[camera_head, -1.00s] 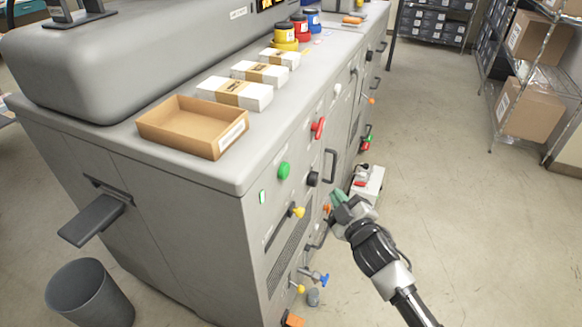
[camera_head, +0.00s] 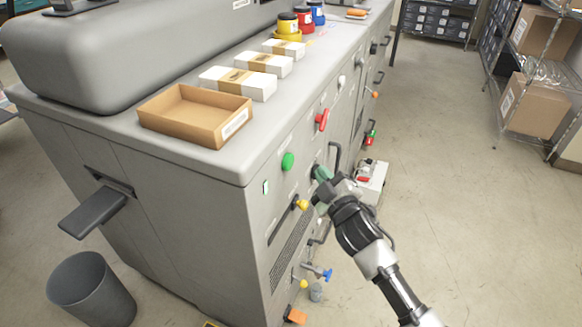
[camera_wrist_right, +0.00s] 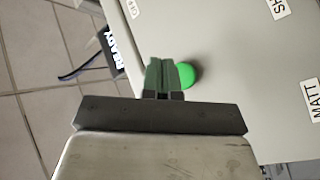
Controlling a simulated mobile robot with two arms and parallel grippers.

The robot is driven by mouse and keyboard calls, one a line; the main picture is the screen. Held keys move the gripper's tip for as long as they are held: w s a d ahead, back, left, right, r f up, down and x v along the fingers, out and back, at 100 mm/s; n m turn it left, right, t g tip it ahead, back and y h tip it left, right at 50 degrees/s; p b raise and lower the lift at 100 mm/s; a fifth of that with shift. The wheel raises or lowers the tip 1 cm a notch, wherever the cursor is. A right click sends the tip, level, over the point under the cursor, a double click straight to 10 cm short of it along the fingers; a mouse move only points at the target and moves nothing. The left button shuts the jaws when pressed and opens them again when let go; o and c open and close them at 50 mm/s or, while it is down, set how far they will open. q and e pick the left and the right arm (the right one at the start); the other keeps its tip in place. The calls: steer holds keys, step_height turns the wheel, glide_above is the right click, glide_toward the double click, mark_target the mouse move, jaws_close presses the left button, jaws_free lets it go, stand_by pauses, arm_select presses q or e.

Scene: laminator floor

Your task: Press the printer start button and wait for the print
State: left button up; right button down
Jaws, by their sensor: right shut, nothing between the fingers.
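The round green button (camera_head: 288,161) sits on the side panel of the grey machine (camera_head: 190,190), near its front corner. It also shows in the right wrist view (camera_wrist_right: 189,74), partly behind my fingertips. My right gripper (camera_head: 321,174) is shut and empty. In the head view its green-grey fingertips are right of the button, at about the height of the black knob, which they mostly cover. In the right wrist view (camera_wrist_right: 170,78) the fingertips overlap the button's left edge. I cannot tell whether they touch it. My left gripper is out of view.
A red handle (camera_head: 322,120) and yellow knob (camera_head: 302,204) are close to the button. A small "READY" display (camera_wrist_right: 114,57) is beside it. A cardboard tray (camera_head: 160,125) lies on top. A grey bin (camera_head: 92,290) stands front left.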

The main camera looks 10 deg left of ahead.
mark_target(288, 162)
steer(key=shift+w+a+b, duration=0.2)
steer(key=shift+a, duration=0.45)
steer(key=shift+w+a+b, duration=0.25)
steer(key=shift+a, duration=0.45)
steer(key=shift+w+a+b, duration=0.2)
steer(key=shift+a, duration=0.45)
steer(key=shift+a, duration=0.15)
stand_by(0.4)
steer(key=shift+w+a, duration=0.15)
steer(key=shift+a, duration=0.1)
steer(key=shift+w+a+b, duration=0.15)
steer(key=shift+a+b, duration=0.2)
steer(key=shift+a, duration=0.15)
stand_by(0.8)
stand_by(0.3)
steer(key=shift+s+d+p, duration=0.35)
steer(key=shift+d+p, duration=0.3)
steer(key=shift+d, duration=0.25)
